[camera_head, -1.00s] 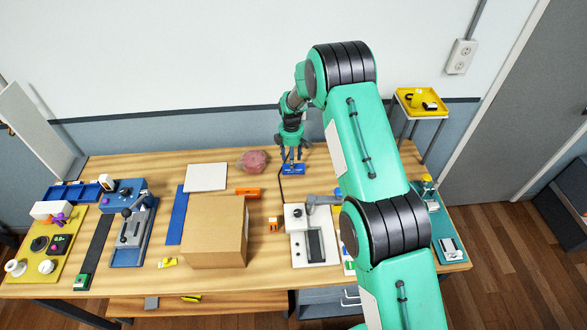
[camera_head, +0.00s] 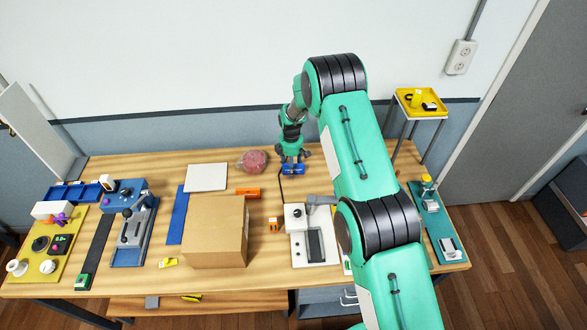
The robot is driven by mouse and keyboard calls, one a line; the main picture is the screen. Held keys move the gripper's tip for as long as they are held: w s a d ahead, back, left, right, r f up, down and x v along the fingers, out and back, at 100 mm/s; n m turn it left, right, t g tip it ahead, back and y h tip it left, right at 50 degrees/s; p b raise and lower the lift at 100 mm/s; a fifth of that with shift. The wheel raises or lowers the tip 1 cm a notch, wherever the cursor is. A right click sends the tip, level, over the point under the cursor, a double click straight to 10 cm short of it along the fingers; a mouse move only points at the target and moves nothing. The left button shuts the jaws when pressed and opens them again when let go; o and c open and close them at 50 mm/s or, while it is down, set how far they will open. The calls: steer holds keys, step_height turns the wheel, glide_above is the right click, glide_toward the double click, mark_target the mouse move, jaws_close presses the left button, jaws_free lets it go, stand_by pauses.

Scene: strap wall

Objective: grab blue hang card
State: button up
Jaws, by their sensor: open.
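A small blue item (camera_head: 292,170), which looks like the blue hang card, lies on the far part of the wooden table, right of the pink round object. My gripper (camera_head: 292,163) points down right at it, with the fingers at or just above its far edge. The gripper is open. The fingers cover part of the blue item, and I cannot tell whether they touch it.
A pink round object (camera_head: 253,161) and an orange block (camera_head: 248,192) lie to the left. A cardboard box (camera_head: 215,230) stands mid-table. A white device (camera_head: 312,240) is in front of the gripper. A yellow tray (camera_head: 421,102) stands at right.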

steer(key=shift+c, duration=0.5)
steer(key=c, duration=0.7)
steer(key=shift+c, duration=0.2)
steer(key=shift+r+b, duration=0.3)
steer(key=shift+r, duration=4.7)
